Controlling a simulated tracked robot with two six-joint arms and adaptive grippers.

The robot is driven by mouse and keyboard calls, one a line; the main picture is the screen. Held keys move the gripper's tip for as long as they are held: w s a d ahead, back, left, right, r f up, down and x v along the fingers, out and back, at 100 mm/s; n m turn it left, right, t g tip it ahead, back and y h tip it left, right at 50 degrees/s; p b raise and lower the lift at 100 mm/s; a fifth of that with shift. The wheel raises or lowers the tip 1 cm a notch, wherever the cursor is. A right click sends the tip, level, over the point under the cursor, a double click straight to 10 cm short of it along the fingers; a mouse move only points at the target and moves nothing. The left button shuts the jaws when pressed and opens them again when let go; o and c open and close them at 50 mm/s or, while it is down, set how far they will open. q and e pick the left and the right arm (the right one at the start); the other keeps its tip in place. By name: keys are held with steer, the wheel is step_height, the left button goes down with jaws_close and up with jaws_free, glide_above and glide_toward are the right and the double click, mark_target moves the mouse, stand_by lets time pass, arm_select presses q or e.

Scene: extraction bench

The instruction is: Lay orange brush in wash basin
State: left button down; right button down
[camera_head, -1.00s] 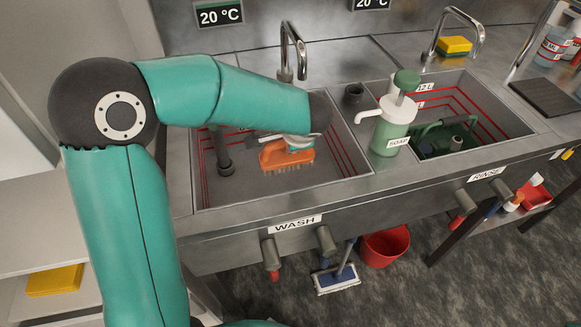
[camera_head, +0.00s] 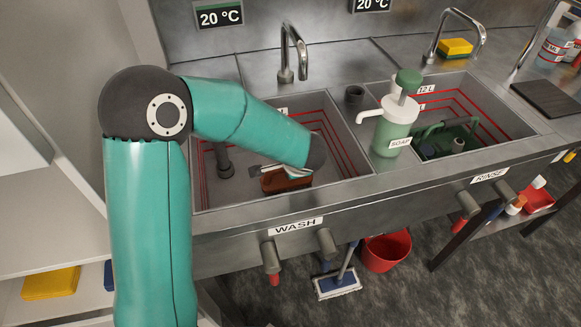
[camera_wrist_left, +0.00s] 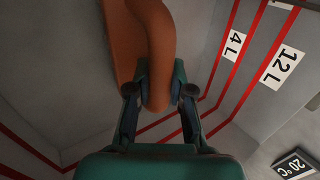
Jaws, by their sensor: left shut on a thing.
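The orange brush (camera_head: 284,181) is inside the wash basin (camera_head: 232,192), low near its floor and towards the front. It is partly hidden behind my left forearm and looks dark, in shade. I cannot tell whether its bristles touch the floor. My left gripper (camera_wrist_left: 160,85) is shut on the brush's handle; in the left wrist view the orange brush (camera_wrist_left: 152,35) runs up from between the fingers. Most of this gripper is hidden in the head view. My right gripper is not in view.
The wash tap (camera_head: 287,55) stands behind the basin, and a dark pipe (camera_head: 223,158) stands at its left. A soap bottle (camera_head: 394,125) stands on the ledge to the right, beside the rinse basin (camera_head: 500,110) with a green item in it.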

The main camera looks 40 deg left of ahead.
arm_select(q)
steer(key=c, duration=1)
jaws_free()
steer(key=shift+c, duration=0.2)
steer(key=shift+r, duration=0.1)
steer(key=p+v, duration=0.1)
steer(key=v, duration=1.1)
